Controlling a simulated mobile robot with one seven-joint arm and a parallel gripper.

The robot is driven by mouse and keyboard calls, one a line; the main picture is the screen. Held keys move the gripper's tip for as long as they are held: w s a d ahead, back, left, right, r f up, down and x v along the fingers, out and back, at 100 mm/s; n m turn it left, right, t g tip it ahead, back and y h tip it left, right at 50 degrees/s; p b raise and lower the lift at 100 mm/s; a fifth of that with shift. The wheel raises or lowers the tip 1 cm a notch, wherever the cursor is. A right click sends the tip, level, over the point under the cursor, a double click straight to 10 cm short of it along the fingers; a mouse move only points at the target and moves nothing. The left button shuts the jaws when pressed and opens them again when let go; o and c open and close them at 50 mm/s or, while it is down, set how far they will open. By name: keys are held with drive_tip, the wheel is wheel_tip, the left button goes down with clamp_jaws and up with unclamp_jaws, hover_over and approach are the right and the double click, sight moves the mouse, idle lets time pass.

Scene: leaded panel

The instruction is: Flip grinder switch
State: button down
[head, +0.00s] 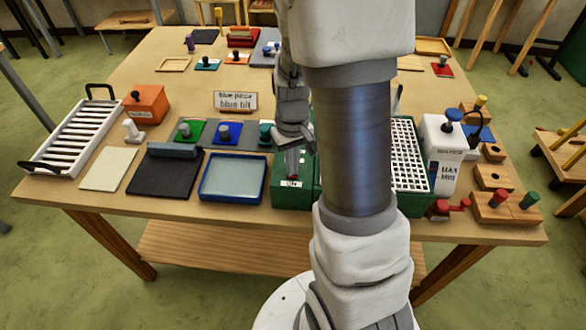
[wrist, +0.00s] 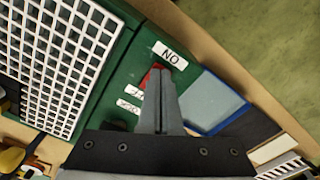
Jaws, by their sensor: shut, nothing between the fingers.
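The grinder is a green box with a white grid (wrist: 62,60) set in its top. Its front-left panel (head: 283,200) shows at the table's front in the head view. In the wrist view a small red switch (wrist: 151,79) sits on the green panel between a white label (wrist: 169,55), seen rotated, and another white label (wrist: 134,104). My gripper (wrist: 163,72) is shut and empty. Its fingertips overlap the right side of the switch in the wrist view and partly hide it; I cannot tell if they touch. In the head view my gripper (head: 292,172) points down at the panel.
A blue tray (head: 233,178) lies just left of the grinder, with a dark mat (head: 150,182) beyond it. A white bottle (head: 438,155) and wooden blocks (head: 505,208) stand right of the grinder. My arm hides the grinder's middle in the head view.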

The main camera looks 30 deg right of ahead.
wheel_tip(320, 180, up, 7)
drive_tip(key=p, duration=0.5)
idle(0.4)
idle(0.4)
drive_tip(key=s+a+r+t+b, duration=0.1)
drive_tip(key=s+a+r+t, duration=0.1)
drive_tip(key=s+a+r, duration=0.3)
drive_tip(key=s+a+r+t+b, duration=0.1)
drive_tip(key=s+a+r+t, duration=0.2)
drive_tip(key=r, duration=0.9)
drive_tip(key=s+a, duration=0.2)
drive_tip(key=s, duration=0.2)
drive_tip(key=shift+s+a+r+n+t, duration=0.2)
drive_tip(key=shift+a+r+n+t, duration=0.1)
drive_tip(key=shift+r+n, duration=0.1)
